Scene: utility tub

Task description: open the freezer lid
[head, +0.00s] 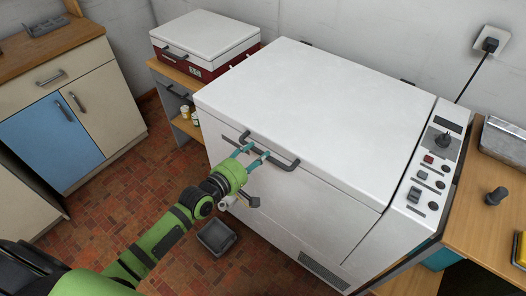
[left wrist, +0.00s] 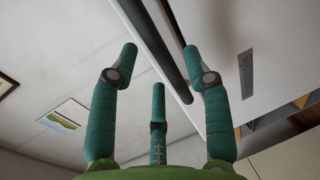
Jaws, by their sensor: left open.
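The white chest freezer stands in the middle of the head view with its lid (head: 315,95) shut flat. A dark bar handle (head: 284,164) runs along the lid's front edge, at the left half. My left gripper (head: 252,154) is at the handle's left part, its teal fingers open and pointing at the freezer. In the left wrist view the dark handle bar (left wrist: 158,50) passes through the gap between the open fingers (left wrist: 160,50). I cannot tell whether any finger touches the bar. My right gripper is not in view.
A control panel (head: 435,165) with buttons lines the freezer's right side. A small white-lidded red box (head: 205,38) sits on a shelf at the back left. A dark tray (head: 217,236) lies on the tiled floor below my left gripper. A wooden bench (head: 480,220) stands at the right.

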